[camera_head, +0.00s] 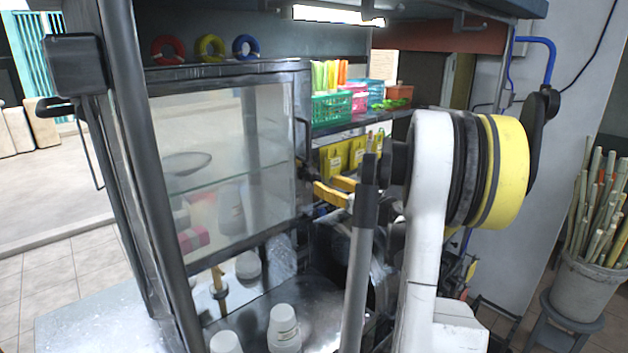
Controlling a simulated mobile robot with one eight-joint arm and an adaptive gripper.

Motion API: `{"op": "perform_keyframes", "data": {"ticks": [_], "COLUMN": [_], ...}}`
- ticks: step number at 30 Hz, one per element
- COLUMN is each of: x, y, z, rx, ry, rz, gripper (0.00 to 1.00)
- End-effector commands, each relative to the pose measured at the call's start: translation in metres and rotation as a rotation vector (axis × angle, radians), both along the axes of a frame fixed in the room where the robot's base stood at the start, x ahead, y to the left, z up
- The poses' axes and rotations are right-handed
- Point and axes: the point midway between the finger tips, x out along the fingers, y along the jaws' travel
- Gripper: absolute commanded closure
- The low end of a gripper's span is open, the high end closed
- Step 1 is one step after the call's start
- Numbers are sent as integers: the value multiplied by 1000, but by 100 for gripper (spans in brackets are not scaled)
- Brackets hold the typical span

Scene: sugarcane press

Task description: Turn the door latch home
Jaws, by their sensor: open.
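A glass-fronted cabinet door (235,125) in a dark metal frame stands left of centre. A dark curved handle (304,132) is on its right edge. A small dark piece (304,168) sits below the handle on the same edge and may be the latch; its angle is too small to tell. My gripper (326,188), with yellow fingers, is beside this edge, just right of and slightly below the dark piece. It is open, with nothing seen between the fingers. I cannot tell whether it touches the latch. My white arm and a grey post hide what lies behind it.
Green and pink baskets (332,108) stand on a shelf behind. White cups (284,328) stand on the metal counter below the door. A dark upright post (150,170) is at left. A bucket of canes (585,285) stands at right.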

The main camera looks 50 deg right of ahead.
Motion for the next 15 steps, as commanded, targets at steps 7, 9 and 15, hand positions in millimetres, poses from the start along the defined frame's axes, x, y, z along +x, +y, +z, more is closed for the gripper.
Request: {"op": "perform_keyframes", "data": {"ticks": [7,9,15], "x": [38,43,47], "y": [-4,-5,-5], "z": [0,0,0], "rx": [-1,-1,-2], "ry": [1,1,1], "rz": [2,0,0], "gripper": [56,56,56]}}
